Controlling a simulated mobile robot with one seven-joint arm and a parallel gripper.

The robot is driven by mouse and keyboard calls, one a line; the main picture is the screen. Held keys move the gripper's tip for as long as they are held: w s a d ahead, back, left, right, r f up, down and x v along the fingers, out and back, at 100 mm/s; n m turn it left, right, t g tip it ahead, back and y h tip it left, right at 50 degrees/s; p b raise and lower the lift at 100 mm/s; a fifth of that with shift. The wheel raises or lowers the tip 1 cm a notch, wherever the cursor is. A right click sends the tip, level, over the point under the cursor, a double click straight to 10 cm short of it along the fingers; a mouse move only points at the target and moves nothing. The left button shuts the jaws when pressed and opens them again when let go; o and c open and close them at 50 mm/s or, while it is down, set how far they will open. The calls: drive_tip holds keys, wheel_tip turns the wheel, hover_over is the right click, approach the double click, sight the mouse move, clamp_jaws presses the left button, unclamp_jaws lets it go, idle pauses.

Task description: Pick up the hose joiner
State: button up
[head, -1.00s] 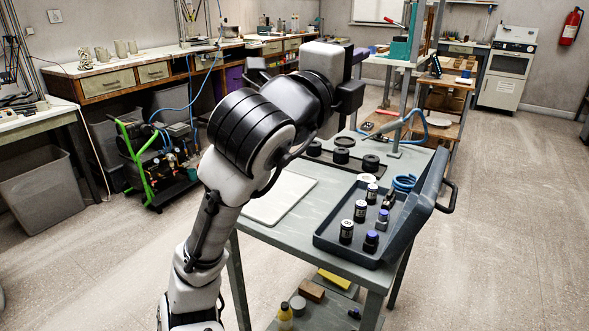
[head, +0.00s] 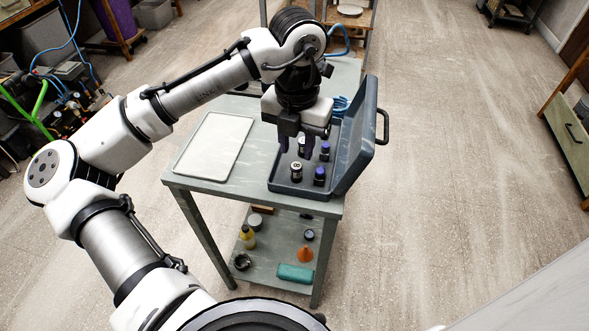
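My gripper (head: 296,147) points down over the left part of the open grey case (head: 285,188). In the case stand a black jar with a pale label (head: 296,172) and two dark pieces with blue-purple tops, one nearer (head: 319,176) and one farther (head: 325,151). I cannot tell which of these, if any, is the hose joiner. My gripper and wrist hide the back left of the case.
The case's raised lid (head: 358,135) stands on the right. A pale flat board (head: 215,145) lies left of the case on the grey-green table (head: 190,184). A blue coil (head: 341,105) lies behind. The lower shelf (head: 262,268) holds several small items.

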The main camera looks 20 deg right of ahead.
sight(296, 167)
drive_tip(key=shift+s+f, duration=0.15)
drive_tip(key=shift+f, duration=3.4)
clamp_jaws()
drive_tip(key=shift+r, duration=0.15)
